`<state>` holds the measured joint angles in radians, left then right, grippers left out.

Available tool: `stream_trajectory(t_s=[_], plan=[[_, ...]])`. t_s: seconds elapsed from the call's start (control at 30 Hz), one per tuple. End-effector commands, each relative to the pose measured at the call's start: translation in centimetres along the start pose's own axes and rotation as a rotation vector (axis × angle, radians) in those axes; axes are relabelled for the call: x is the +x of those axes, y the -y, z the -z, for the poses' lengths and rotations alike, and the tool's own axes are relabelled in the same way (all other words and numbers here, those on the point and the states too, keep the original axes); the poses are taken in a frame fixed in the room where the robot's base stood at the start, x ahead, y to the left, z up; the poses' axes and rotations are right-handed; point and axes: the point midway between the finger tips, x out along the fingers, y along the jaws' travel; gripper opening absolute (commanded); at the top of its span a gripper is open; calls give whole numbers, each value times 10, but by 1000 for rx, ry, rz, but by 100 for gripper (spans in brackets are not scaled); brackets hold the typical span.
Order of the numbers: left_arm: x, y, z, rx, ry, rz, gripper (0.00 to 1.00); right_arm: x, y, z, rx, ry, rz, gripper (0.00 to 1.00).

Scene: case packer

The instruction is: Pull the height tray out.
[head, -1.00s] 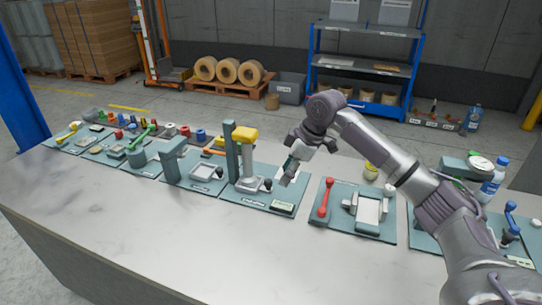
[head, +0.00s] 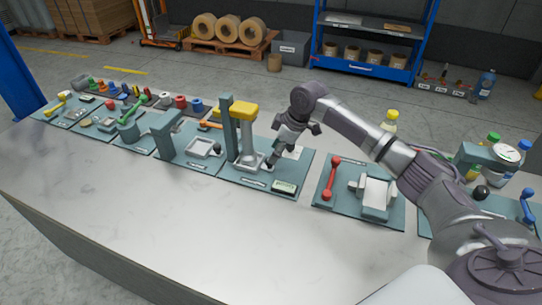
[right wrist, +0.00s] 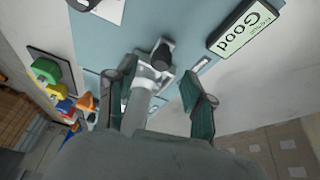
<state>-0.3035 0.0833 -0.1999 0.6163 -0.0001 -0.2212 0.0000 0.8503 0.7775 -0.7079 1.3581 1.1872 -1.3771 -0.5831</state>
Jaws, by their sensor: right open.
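The tray (head: 243,166) is a small light grey tray under the yellow-topped column (head: 243,110), on a teal base plate. A black ball knob (head: 268,167) stands at its right front. My right gripper (head: 272,160) is just above and beside this knob, pointing down. In the right wrist view, the open fingers (right wrist: 163,100) are spread to either side of the grey tray bracket (right wrist: 148,72), and the black knob (right wrist: 162,55) shows just beyond the fingertips. I cannot tell whether a finger touches it. My left gripper is out of view.
A small display (head: 285,187) stands at the plate's front right; it reads "Good" in the right wrist view (right wrist: 245,27). A grey arch station (head: 168,135) stands to the left, a red-handled station (head: 331,180) to the right. The front of the table is clear.

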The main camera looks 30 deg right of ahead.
Motion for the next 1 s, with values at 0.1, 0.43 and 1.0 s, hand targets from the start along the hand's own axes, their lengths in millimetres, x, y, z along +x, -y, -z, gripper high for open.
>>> stream_trajectory(t_s=[0.1,0.43,1.0], plan=[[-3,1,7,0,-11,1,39,20,1,0,2,0,2,53],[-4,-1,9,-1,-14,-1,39,40,0,0,0,1,0,53],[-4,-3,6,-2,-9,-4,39,39,0,0,0,0,-1,0]])
